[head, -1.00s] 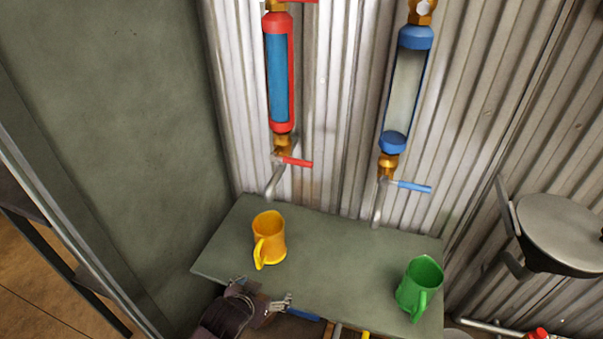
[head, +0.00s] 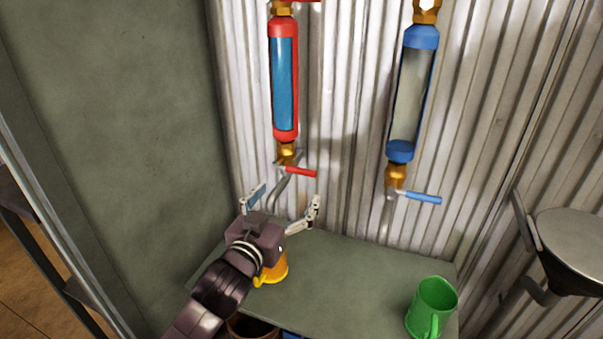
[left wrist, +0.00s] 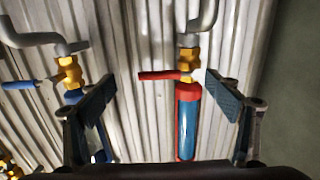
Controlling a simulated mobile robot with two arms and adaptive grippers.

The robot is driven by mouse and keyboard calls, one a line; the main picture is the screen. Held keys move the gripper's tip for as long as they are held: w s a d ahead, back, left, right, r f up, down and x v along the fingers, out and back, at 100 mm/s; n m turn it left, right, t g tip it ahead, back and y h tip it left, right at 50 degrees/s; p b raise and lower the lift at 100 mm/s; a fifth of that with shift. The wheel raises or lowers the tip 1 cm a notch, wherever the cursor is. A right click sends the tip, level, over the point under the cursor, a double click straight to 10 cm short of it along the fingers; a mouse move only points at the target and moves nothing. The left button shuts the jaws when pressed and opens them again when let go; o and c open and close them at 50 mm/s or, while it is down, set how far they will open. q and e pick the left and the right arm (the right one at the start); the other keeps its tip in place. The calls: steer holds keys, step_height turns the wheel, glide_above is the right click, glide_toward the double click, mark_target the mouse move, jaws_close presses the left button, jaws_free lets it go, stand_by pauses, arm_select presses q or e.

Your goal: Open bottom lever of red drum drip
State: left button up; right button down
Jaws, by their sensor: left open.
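The red drum drip (head: 285,80) hangs on the corrugated wall, with blue showing in its window. Its bottom lever (head: 300,172) is red and points right from the brass valve below the drum. My left gripper (head: 283,200) is open and empty, just below and in front of that lever. In the left wrist view, which shows the wall upside down, the red lever (left wrist: 158,75) and red drum (left wrist: 187,125) lie between my open fingers (left wrist: 165,95), apart from them. My right gripper is not in view.
A blue drum drip (head: 413,95) with a blue lever (head: 423,197) is to the right. A yellow mug (head: 274,272), partly hidden by my left gripper, and a green mug (head: 430,305) stand on the grey shelf (head: 350,285). A round metal seat (head: 575,245) is at right.

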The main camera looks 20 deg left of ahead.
mark_target(300, 173)
arm_select(q)
steer(key=shift+t, duration=0.3)
steer(key=w, duration=0.2)
steer(key=w+r, duration=0.1)
steer(key=w, duration=0.5)
steer(key=shift+w+d+r+b, duration=0.2)
steer(key=shift+w+r+b, duration=0.1)
steer(key=shift+b, duration=0.1)
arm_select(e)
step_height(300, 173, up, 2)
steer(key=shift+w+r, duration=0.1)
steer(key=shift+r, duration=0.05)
arm_select(q)
steer(key=shift+s, duration=0.1)
steer(key=c, duration=1.7)
